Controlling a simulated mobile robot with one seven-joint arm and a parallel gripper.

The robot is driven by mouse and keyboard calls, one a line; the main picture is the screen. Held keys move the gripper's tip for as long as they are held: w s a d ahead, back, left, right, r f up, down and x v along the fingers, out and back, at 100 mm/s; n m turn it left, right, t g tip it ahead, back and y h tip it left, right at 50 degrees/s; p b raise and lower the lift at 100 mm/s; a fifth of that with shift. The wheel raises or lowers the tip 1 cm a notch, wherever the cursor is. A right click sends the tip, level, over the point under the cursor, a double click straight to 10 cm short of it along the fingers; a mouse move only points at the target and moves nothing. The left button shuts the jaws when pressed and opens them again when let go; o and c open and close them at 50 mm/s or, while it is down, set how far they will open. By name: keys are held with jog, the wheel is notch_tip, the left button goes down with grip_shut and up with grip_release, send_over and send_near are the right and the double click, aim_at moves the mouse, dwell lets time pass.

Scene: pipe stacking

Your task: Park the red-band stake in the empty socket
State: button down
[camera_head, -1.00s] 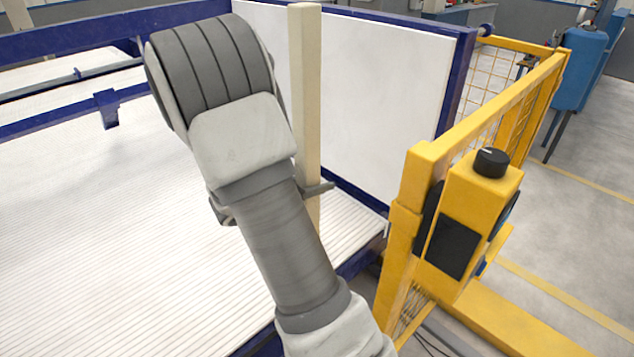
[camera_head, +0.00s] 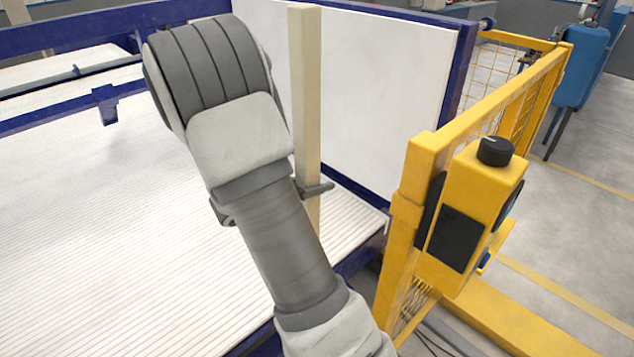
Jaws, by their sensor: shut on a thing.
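A pale wooden stake (camera_head: 305,90) stands nearly upright beside my forearm, in front of the white panel. No red band shows on its visible part, and its lower end is hidden behind my arm. My gripper (camera_head: 316,188) is mostly hidden behind my arm; one dark grey finger shows across the stake, shut on it. I cannot make out the empty socket in this view.
A bed of white pipes (camera_head: 90,240) in a blue frame (camera_head: 60,35) fills the left. A white panel (camera_head: 390,90) stands behind the stake. A yellow guard fence (camera_head: 435,150) with a control box (camera_head: 475,215) stands close on the right.

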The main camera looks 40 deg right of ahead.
jog(key=shift+f+b, duration=1)
jog(key=shift+f, duration=0.3)
notch_tip(320, 180, down, 2)
jog(key=shift+f+b, duration=0.1)
jog(key=shift+b, duration=0.85)
jog(key=shift+c, duration=1.9)
grip_release()
jog(key=shift+o, duration=0.5)
jog(key=shift+f, duration=0.1)
